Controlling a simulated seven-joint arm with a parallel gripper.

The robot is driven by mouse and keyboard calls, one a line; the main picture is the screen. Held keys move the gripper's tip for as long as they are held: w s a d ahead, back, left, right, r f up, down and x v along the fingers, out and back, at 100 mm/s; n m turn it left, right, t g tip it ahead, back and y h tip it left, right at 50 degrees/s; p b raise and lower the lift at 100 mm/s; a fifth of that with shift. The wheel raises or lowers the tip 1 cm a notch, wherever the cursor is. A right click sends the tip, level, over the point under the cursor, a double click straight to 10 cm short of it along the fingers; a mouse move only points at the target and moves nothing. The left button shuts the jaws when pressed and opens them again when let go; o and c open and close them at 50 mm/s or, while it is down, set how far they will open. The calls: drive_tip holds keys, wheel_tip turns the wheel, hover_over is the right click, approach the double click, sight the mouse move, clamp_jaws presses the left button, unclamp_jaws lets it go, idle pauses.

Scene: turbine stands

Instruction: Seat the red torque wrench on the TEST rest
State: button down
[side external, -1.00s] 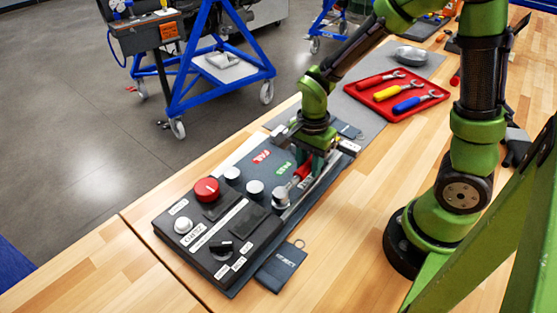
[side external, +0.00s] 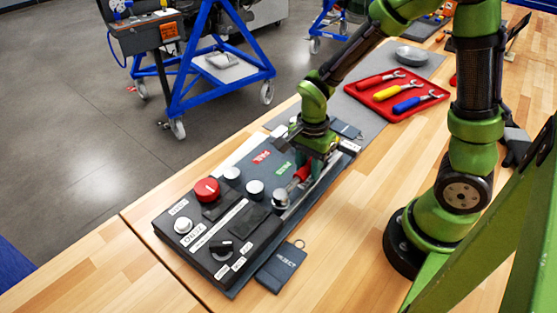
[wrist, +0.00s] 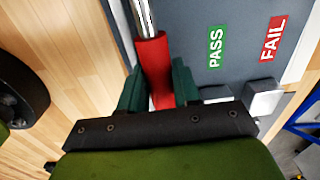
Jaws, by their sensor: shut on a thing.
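The red torque wrench has a red handle and a silver shaft. In the wrist view its handle (wrist: 154,66) is between the two green fingers of my gripper (wrist: 158,88), and its shaft runs toward the top. In the side view my gripper (side external: 314,168) is over the right edge of the dark panel, shut on the wrench (side external: 301,176). The wrench slopes down toward a silver round piece (side external: 281,199) on the panel. I cannot tell whether it touches the panel. I cannot make out a TEST label, and the arm hides part of the panel.
The dark panel (side external: 232,262) carries a red button (side external: 207,189), several knobs, and PASS (wrist: 215,47) and FAIL (wrist: 272,38) labels. A REJECT tag (side external: 281,268) lies in front. A red tray (side external: 436,96) with several tools is behind.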

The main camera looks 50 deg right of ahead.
sight(309, 166)
drive_tip(key=shift+s+f, duration=0.1)
drive_tip(key=shift+f, duration=0.2)
drive_tip(key=c, duration=0.6)
unclamp_jaws()
drive_tip(key=shift+r, duration=0.1)
drive_tip(key=shift+o, duration=0.2)
drive_tip(key=shift+r, duration=3.55)
drive_tip(key=shift+s+a+f+n, duration=0.1)
drive_tip(key=shift+n, duration=0.5)
drive_tip(key=shift+a+f+n, duration=0.1)
drive_tip(key=shift+n, duration=0.5)
drive_tip(key=s+a+r+n+t+y, duration=0.1)
drive_tip(key=s+r+n+t, duration=0.2)
drive_tip(key=r+n, duration=0.2)
drive_tip(key=s+a+r+n+t+y, duration=0.1)
drive_tip(key=r+n+t, duration=0.3)
drive_tip(key=r, duration=0.5)
drive_tip(key=shift+s+n, duration=0.9)
drive_tip(key=shift+n, duration=0.2)
